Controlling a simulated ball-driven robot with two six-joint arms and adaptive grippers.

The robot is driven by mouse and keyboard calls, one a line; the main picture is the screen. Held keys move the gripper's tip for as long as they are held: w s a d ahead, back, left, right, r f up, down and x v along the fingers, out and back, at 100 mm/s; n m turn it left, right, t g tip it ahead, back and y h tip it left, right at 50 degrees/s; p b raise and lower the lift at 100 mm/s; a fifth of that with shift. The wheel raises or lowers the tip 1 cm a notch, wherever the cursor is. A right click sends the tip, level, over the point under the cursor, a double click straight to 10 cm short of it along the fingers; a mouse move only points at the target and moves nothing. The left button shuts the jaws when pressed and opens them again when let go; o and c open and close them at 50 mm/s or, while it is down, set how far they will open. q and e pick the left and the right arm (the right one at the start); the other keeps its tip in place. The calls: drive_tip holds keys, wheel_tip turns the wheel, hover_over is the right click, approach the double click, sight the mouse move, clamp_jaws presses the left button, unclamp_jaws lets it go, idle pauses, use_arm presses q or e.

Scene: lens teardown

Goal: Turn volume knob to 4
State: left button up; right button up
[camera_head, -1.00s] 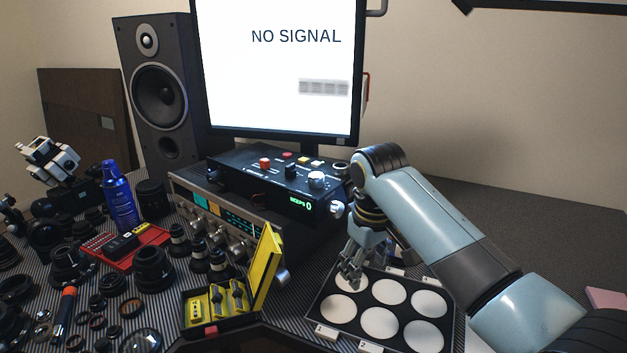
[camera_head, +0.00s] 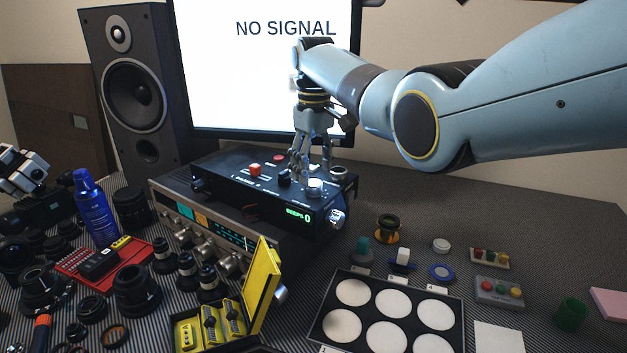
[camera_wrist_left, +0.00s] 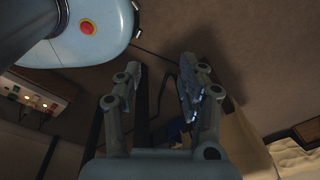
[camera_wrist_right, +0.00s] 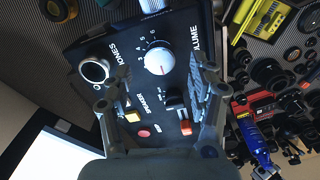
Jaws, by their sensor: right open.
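The white volume knob (camera_head: 315,187) sits on top of the black box (camera_head: 255,194). In the right wrist view the volume knob (camera_wrist_right: 159,58) shows round and white, with printed numbers around it and the word VOLUME beside it. I cannot read its setting with certainty. My right gripper (camera_head: 306,178) is above the box, pointing down, close to the knob. In the right wrist view my right gripper (camera_wrist_right: 153,90) has its fingers spread and nothing between them; the knob lies beyond the fingertips. My left gripper (camera_wrist_left: 160,75) is open and empty, away from the box.
Other controls crowd the panel: a red button (camera_head: 255,169), sliders, and a PHONES socket (camera_wrist_right: 95,70). A green display (camera_head: 298,216) reads BEEPS 0. The monitor (camera_head: 230,70) stands close behind. An open yellow case (camera_head: 262,285) and a pad with white circles (camera_head: 385,312) are in front.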

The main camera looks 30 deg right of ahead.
sight(314, 182)
wheel_tip(314, 182, down, 3)
drive_tip(key=shift+r, duration=0.15)
drive_tip(key=shift+f, duration=0.5)
use_arm(q)
drive_tip(key=shift+w+f, duration=0.1)
drive_tip(key=shift+w, duration=0.8)
drive_tip(key=shift+s, duration=0.3)
use_arm(e)
drive_tip(key=c, duration=1.1)
